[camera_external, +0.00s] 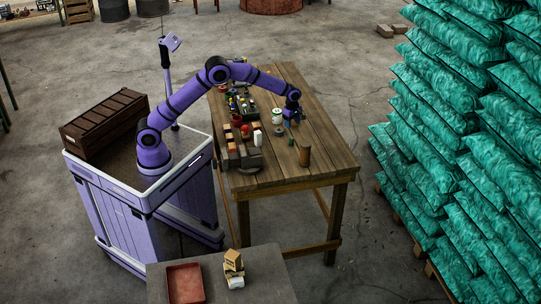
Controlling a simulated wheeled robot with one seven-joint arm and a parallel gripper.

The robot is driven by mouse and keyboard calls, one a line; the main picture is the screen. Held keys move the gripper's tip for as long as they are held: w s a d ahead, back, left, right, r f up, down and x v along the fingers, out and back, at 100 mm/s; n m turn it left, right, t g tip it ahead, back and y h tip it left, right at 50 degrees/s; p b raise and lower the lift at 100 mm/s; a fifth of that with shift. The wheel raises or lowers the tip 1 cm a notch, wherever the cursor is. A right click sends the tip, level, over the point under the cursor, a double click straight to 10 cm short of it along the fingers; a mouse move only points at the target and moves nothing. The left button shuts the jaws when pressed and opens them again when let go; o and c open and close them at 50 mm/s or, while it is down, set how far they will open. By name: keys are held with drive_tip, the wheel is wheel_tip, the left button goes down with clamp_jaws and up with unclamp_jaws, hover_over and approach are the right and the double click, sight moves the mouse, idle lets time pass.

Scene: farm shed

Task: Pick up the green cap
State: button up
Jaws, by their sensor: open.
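My gripper (291,116) is at the end of my purple arm, low over the right part of the wooden table (325,140). It points down; its fingers are too small to make out clearly, and no held object shows. A small green thing (291,142) lies on the table a little nearer the camera than my gripper, apart from it. It may be the green cap, but it is too small to be sure. A small bluish-green spot shows right under the gripper; I cannot tell what it is.
A pale can (277,117) stands just left of my gripper. A brown cup (304,157) and a white bottle (258,138) stand nearer the camera. Several small items and a dark tray crowd the table's left side. The table's right side is clear. Green sacks (470,170) are stacked at right.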

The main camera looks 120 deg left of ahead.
drive_tip(key=n, duration=0.2)
hover_over(292, 138)
drive_tip(key=f, duration=0.4)
drive_tip(key=shift+a+f, duration=0.35)
drive_tip(key=shift+f, duration=0.05)
wheel_tip(292, 138, down, 5)
drive_tip(key=shift+s+d+f, duration=0.1)
drive_tip(key=shift+d+f, duration=0.05)
drive_tip(key=shift+f, duration=1.2)
drive_tip(key=shift+s+d+f, duration=0.1)
drive_tip(key=shift+f, duration=1.25)
drive_tip(key=c, duration=1)
